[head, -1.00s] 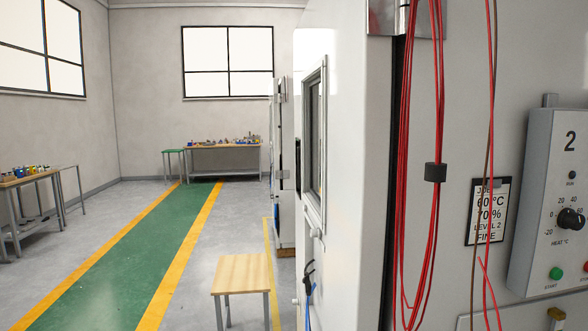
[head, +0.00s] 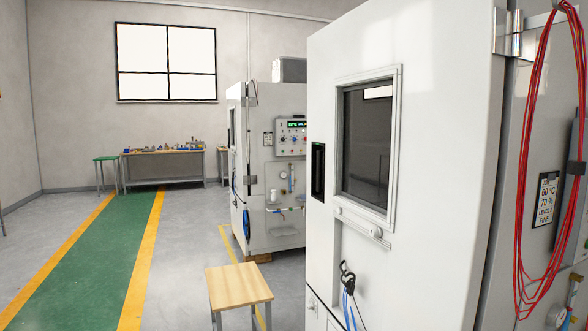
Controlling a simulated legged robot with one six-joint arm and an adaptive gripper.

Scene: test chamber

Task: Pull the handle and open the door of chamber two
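The chamber door (head: 440,130) is a large white panel that fills the right middle of the head view. It has a dark framed window (head: 366,143). A tall black recessed part (head: 318,172), which looks like the handle, sits near its left edge. The door looks closed, but its far edge does not show clearly. A silver hinge (head: 508,32) is at its upper right. The "2" seen on the side panel earlier is out of view now. My gripper is not in view.
Red cables (head: 527,210) hang at the right. A green walkway (head: 88,262) with yellow edges is clear at the left. A workbench (head: 176,154) stands at the back.

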